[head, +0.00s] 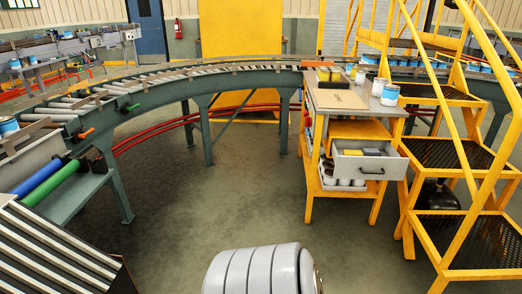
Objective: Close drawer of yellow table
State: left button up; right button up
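The yellow table (343,130) stands right of the middle, with a grey top and yellow legs. Its drawer (378,169) is pulled out toward the right front. The drawer has a grey front with a dark handle, and a yellow item and a dark item (374,152) lie inside. Neither of my grippers shows in the head view.
A yellow stair platform (462,235) stands close to the right of the drawer. A curved roller conveyor (170,76) runs behind and left of the table. Cans and a cardboard sheet (339,98) lie on the tabletop. The floor (230,205) in front is mostly clear.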

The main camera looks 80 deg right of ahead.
aim_at(390, 165)
jog(key=z, duration=3.55)
jog(key=i+j+z, duration=0.1)
jog(key=i, duration=0.25)
jog(key=i+j+z, duration=0.1)
jog(key=i, duration=0.3)
jog(key=j, duration=0.1)
